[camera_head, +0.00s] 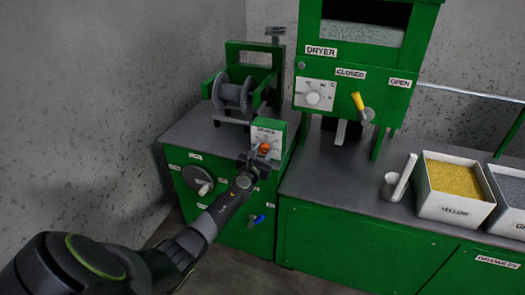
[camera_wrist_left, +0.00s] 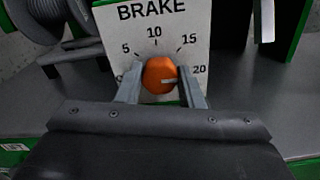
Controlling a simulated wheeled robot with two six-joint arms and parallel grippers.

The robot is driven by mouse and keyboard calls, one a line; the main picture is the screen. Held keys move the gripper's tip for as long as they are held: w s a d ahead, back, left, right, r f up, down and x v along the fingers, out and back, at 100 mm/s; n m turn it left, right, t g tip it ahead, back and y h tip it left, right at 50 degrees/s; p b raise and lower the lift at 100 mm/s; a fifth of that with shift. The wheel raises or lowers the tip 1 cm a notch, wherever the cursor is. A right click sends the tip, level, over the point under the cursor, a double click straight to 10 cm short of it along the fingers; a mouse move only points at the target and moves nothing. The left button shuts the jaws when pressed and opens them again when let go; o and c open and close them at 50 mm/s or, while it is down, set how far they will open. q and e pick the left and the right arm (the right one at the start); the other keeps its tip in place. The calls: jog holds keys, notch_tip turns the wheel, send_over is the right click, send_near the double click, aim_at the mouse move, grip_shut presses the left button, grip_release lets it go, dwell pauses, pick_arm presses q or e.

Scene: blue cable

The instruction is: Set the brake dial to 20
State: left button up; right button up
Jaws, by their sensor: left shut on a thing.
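The brake dial is an orange knob (camera_wrist_left: 159,72) on a white plate marked BRAKE (camera_wrist_left: 154,12), with 5, 10, 15 and 20 around it. Its pale pointer line points right, toward the side of the 20 mark. My left gripper (camera_wrist_left: 161,88) has one finger on each side of the knob and is shut on it. The lower left of the scale is partly hidden by a finger. In the head view the knob (camera_head: 264,147) sits on a small green box, with my left gripper (camera_head: 259,156) in front of it. My right gripper is not in view.
A grey spool (camera_head: 233,95) stands left of the brake box. The green dryer (camera_head: 316,66) with a yellow-handled lever (camera_head: 358,101) is to the right. A white scoop or cup (camera_head: 393,188) and a tray of yellow granules (camera_head: 455,207) stand further right.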

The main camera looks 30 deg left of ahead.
pick_arm(q)
jog(key=shift+f+m, duration=0.15)
jog(key=shift+m, duration=0.75)
jog(key=o, duration=1)
jog(key=p+v, duration=0.4)
jog(key=v, duration=1.3)
jog(key=shift+s, duration=0.25)
